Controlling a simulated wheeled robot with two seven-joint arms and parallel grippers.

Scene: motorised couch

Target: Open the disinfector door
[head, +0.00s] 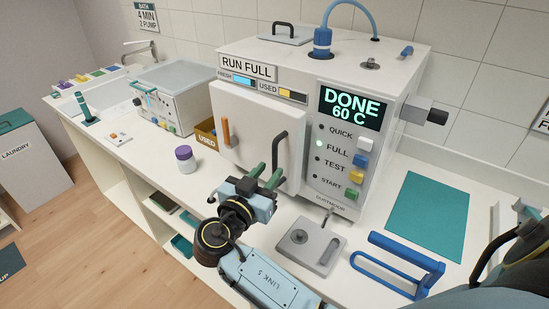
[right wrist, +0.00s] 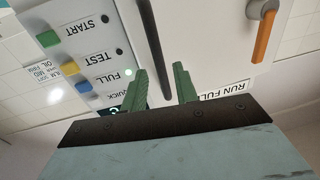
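The disinfector (head: 320,60) is a white box on the counter, with a screen reading DONE 60 C. Its white door (head: 252,118) looks shut. A dark bar handle (head: 277,152) is on the door's right side and an orange lever (head: 226,132) on its left. My right gripper (head: 267,176) is in front of the door by the lower end of the bar handle. In the right wrist view its green fingers (right wrist: 162,88) are apart, with the dark bar (right wrist: 156,50) between them and a gap on each side. My left gripper is not in view.
A purple-capped jar (head: 185,160) stands left of my gripper. A grey plate with a round fitting (head: 298,237) and a blue frame (head: 375,262) lie on the counter in front. A teal mat (head: 425,215) lies to the right. Coloured buttons (head: 359,160) line the panel beside the door.

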